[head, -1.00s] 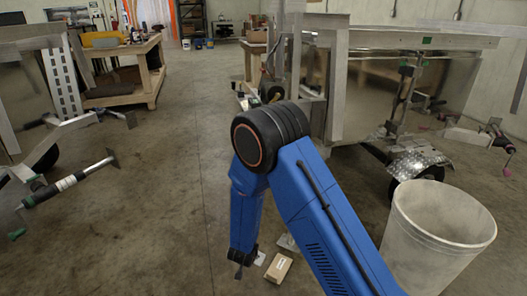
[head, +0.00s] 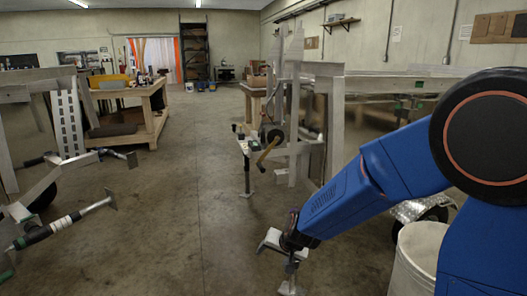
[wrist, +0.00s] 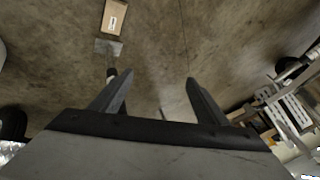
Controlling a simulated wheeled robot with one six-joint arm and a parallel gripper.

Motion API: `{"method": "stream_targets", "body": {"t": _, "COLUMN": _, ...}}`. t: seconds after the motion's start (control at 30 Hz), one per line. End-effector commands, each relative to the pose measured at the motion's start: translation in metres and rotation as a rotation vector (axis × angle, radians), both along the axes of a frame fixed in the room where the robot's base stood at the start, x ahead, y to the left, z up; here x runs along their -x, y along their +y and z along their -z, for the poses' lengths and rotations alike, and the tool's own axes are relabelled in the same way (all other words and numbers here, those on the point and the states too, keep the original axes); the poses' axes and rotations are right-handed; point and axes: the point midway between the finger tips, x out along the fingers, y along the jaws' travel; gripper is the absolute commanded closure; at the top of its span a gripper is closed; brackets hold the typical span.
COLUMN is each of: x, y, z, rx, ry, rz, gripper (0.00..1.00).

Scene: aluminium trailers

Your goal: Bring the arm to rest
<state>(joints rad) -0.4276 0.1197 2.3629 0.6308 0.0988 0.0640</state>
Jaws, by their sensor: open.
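My blue arm (head: 375,185) reaches from the right side of the head view toward the lower middle, bent at a large elbow. Its end hangs low over the concrete floor, in front of the right trailer. In the wrist view my gripper (wrist: 159,78) is open, with its two dark fingers apart and nothing between them. Beyond the fingers lie bare floor, a small cardboard box (wrist: 115,17) with a white label and a metal foot plate (wrist: 108,47).
A pale bin (head: 415,262) stands at lower right, partly behind my arm. The right trailer's frame (head: 335,130) is behind the arm. A jack (head: 65,221) juts out from the left trailer. A wooden workbench (head: 150,115) stands at back left. The middle aisle is clear.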

Motion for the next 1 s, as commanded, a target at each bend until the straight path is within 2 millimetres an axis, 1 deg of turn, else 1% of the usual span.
{"method": "stream_targets", "body": {"t": 0.03, "x": 0.006, "y": -0.009, "z": -0.015, "rx": -0.002, "ry": -0.006, "rz": -0.012, "gripper": 0.32}}
{"method": "stream_targets", "body": {"t": 0.2, "x": 0.03, "y": -0.038, "z": -0.051, "rx": 0.01, "ry": -0.011, "rz": -0.06, "gripper": 0.32}}
{"method": "stream_targets", "body": {"t": 0.37, "x": 0.057, "y": -0.066, "z": -0.081, "rx": 0.033, "ry": -0.015, "rz": -0.101, "gripper": 0.32}}
{"method": "stream_targets", "body": {"t": 0.5, "x": 0.083, "y": -0.092, "z": -0.104, "rx": 0.062, "ry": -0.017, "rz": -0.13, "gripper": 0.32}}
{"method": "stream_targets", "body": {"t": 0.73, "x": 0.132, "y": -0.134, "z": -0.133, "rx": 0.125, "ry": -0.015, "rz": -0.168, "gripper": 0.32}}
{"method": "stream_targets", "body": {"t": 1.0, "x": 0.196, "y": -0.184, "z": -0.155, "rx": 0.22, "ry": -0.002, "rz": -0.188, "gripper": 0.32}}
